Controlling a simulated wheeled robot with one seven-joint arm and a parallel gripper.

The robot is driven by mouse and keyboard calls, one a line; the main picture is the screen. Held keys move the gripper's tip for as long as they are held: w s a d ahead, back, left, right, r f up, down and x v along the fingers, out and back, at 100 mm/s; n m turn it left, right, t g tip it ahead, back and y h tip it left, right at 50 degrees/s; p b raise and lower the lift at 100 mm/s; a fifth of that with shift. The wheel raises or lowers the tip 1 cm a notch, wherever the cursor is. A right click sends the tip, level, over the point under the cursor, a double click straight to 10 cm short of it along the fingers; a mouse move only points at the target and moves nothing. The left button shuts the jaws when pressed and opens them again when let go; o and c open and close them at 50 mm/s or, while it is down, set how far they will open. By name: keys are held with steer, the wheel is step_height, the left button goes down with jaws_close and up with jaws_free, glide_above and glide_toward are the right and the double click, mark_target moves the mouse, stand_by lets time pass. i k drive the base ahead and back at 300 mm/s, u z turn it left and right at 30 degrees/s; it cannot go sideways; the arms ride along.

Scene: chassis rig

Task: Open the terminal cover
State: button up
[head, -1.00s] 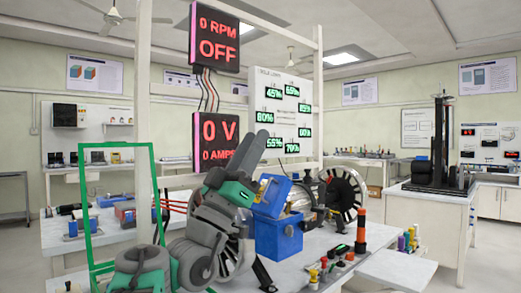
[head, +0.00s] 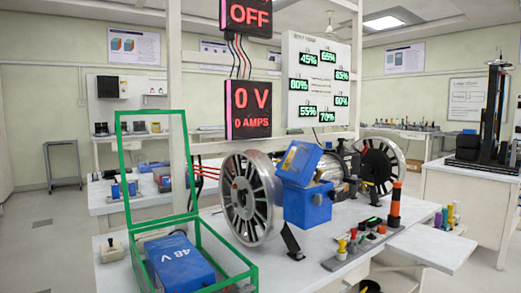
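A blue terminal box (head: 309,207) sits on the near side of a silver motor (head: 330,166) on the white bench. Its blue cover (head: 301,163) stands tilted up above the box, with a small yellow-tan mark near its top. The cover looks raised at an angle; its hinge and the inside of the box cannot be made out. My gripper is not in view, so nothing shows in contact with the cover.
A spoked wheel (head: 250,198) stands left of the box, another (head: 380,168) behind right. A green-framed case (head: 222,262) with its lid upright holds a blue 48 V battery (head: 180,262). A strip of coloured knobs (head: 352,243) lies in front. The display reads 0 V (head: 248,108).

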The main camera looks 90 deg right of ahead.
mark_target(298, 165)
steer(key=u, duration=0.25)
steer(key=k, duration=0.95)
